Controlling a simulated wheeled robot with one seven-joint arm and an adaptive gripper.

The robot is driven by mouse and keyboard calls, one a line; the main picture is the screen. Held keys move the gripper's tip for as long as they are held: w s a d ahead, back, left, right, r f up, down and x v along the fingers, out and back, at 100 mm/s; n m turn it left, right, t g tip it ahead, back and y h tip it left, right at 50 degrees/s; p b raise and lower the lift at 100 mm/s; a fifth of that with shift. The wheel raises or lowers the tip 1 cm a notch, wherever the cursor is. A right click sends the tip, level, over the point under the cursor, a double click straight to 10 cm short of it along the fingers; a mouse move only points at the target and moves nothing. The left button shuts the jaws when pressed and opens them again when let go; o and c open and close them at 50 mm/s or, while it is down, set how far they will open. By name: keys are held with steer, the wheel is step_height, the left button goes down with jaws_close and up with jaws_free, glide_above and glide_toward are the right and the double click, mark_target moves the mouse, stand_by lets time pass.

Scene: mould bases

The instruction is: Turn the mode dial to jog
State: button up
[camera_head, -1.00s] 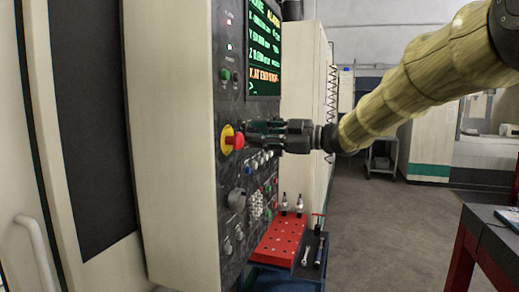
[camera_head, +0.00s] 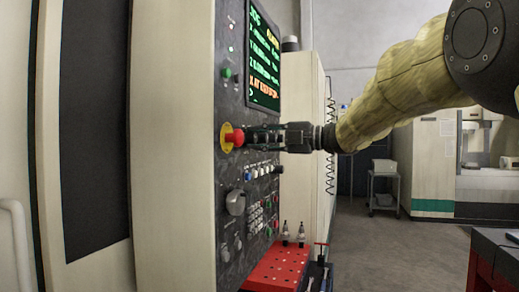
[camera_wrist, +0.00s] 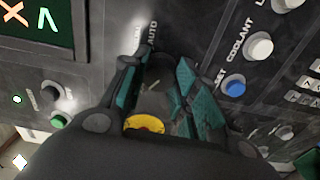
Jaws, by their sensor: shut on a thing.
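The mode dial (camera_wrist: 157,74) is a dark round knob on the grey control panel, seen between my fingers in the wrist view. The label AUTO shows just above it, with another label beside it only partly readable; I see no readable JOG mark. The dial's pointer is not clear. My gripper (camera_wrist: 165,85) is shut on the dial, one teal-padded finger on each side. In the head view my gripper (camera_head: 262,136) meets the panel from the right, just behind the emergency stop, and hides the dial.
The red emergency stop (camera_head: 236,137) on its yellow disc sits very close to my fingers. The lit screen (camera_head: 263,60) is above. Push buttons (camera_head: 262,171) and a large grey knob (camera_head: 236,202) are below. A red tool rack (camera_head: 277,268) stands under the panel.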

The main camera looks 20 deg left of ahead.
steer(key=shift+n, duration=0.3)
stand_by(0.4)
steer(key=o, duration=1)
steer(key=shift+d, duration=0.15)
steer(key=d, duration=1.1)
steer(key=shift+s+d, duration=0.2)
steer(key=shift+d, duration=0.2)
steer(key=shift+w+f, duration=0.1)
